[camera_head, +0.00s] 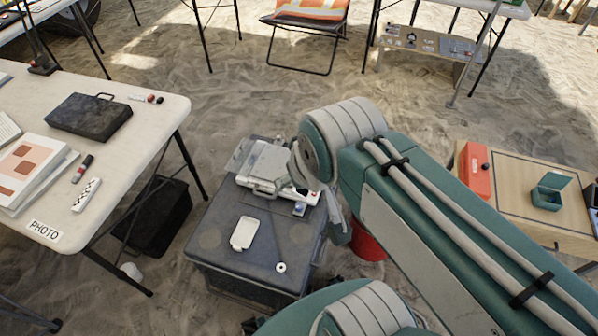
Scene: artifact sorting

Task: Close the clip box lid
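A pale, partly see-through box (268,167), which looks like the clip box, sits at the back of the dark grey crate (225,238). A clear flat panel (240,156), apparently its lid, stands out at its left and back; its exact angle is hard to tell. My arm covers the box's right side. My gripper (337,218) shows only in part, as a grey-green piece below my arm's joint, just right of the box. Its fingertips are hidden, so I cannot tell whether it is open or touches the box.
A white flat piece (244,233) and a small white ring (281,267) lie on the crate's front. A white table (120,165) with a black case (90,116) stands at left. A red bucket (368,243) is behind my arm. A wooden table at right holds a green open box (549,191).

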